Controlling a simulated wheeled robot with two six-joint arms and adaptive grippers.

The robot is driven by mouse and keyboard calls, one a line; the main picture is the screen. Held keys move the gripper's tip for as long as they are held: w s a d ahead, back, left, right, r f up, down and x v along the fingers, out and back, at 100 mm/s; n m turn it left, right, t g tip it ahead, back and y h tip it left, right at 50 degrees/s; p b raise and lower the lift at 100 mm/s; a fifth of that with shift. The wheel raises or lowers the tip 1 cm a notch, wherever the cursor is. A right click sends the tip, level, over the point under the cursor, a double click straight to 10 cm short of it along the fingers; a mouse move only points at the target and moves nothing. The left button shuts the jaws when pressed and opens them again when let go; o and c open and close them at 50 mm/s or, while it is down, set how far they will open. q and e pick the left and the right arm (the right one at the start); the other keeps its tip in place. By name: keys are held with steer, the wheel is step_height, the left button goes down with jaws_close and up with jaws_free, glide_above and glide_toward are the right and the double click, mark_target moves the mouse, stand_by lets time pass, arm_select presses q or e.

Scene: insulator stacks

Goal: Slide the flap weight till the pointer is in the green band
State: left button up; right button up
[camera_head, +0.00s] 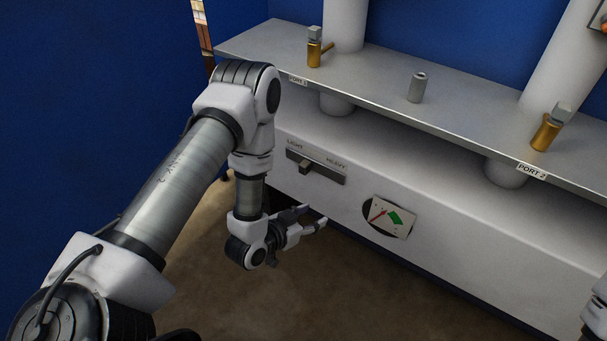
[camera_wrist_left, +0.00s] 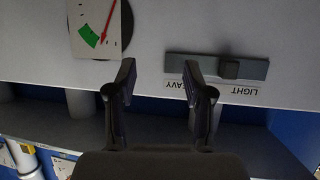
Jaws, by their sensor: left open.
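The flap weight, a dark sliding block (camera_head: 305,167), sits on a grey rail on the white cabinet front, nearer the LIGHT end. The block also shows in the left wrist view (camera_wrist_left: 229,69), where the picture is upside down. The gauge (camera_head: 390,217) lies to the right and lower. Its red pointer (camera_head: 377,215) is outside the green band (camera_head: 395,217). My left gripper (camera_head: 312,215) is open and empty, below the rail and left of the gauge. In the left wrist view its fingertips (camera_wrist_left: 160,72) are beside the rail's HEAVY end, apart from the block. My right gripper is not seen.
A metal shelf (camera_head: 455,110) overhangs the cabinet front. It carries brass fittings (camera_head: 315,52) (camera_head: 546,131) and a grey cylinder (camera_head: 417,87). White columns (camera_head: 345,25) pass through it. The floor before the cabinet is clear. Blue walls stand behind and at left.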

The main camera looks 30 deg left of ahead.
arm_select(q)
steer(key=w+a+r+t+b, duration=0.1)
steer(key=w+a+t+b, duration=0.1)
steer(key=w+a+t, duration=0.25)
steer(key=n+y+b, duration=0.2)
glide_toward(302, 170)
steer(key=w+f, duration=0.1)
steer(key=w, duration=0.2)
steer(key=shift+t, duration=0.35)
steer(key=w, duration=0.7)
steer(key=shift+d+r, duration=0.15)
steer(key=shift+d, duration=0.15)
steer(key=shift+s, duration=0.1)
jaws_close()
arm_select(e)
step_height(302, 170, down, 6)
